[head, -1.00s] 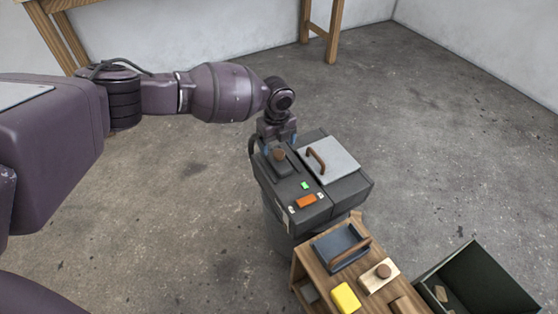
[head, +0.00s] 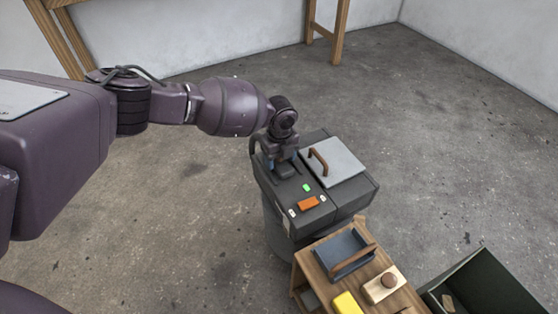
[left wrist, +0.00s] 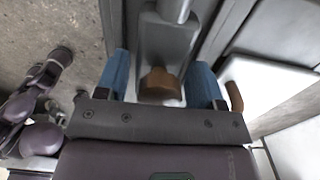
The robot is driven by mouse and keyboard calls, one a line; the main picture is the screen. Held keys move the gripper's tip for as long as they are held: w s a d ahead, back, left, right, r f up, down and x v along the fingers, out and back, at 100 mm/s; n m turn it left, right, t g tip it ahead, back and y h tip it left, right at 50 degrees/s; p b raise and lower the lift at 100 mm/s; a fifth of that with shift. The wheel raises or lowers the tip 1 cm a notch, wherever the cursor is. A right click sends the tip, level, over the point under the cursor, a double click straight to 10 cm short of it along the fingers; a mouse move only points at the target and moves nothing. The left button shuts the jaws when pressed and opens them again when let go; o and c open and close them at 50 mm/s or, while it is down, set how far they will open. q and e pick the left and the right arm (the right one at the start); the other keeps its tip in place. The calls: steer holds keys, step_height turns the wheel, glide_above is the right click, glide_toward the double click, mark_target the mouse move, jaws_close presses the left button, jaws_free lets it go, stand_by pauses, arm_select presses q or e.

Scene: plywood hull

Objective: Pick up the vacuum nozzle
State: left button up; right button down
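The vacuum nozzle (left wrist: 165,40) is a grey piece with a brown grip (left wrist: 157,84), in the upper middle of the left wrist view. It lies on top of a dark machine (head: 318,212); in the head view my left gripper (head: 281,160) covers most of it. My left gripper (left wrist: 160,82) is open, its two blue fingers on either side of the brown grip. A gap shows between the grip and each finger. My right gripper is not in view.
The machine's top has a light lid (head: 340,162) with a brown handle, an orange switch (head: 308,203) and a green light (head: 306,187). In front stands a wooden cart (head: 318,268) holding a blue-grey tray, a yellow block (head: 347,303) and a knobbed block. A dark bin (head: 485,280) is at right.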

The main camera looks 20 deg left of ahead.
arm_select(q)
steer(key=c, duration=0.7)
steer(key=shift+r, duration=0.1)
steer(key=shift+r, duration=0.25)
step_height(320, 180, up, 10)
steer(key=p, duration=0.3)
steer(key=shift+w, duration=0.15)
steer(key=shift+s+r+p, duration=0.2)
steer(key=shift+r+p, duration=1.2)
steer(key=shift+r, duration=3.25)
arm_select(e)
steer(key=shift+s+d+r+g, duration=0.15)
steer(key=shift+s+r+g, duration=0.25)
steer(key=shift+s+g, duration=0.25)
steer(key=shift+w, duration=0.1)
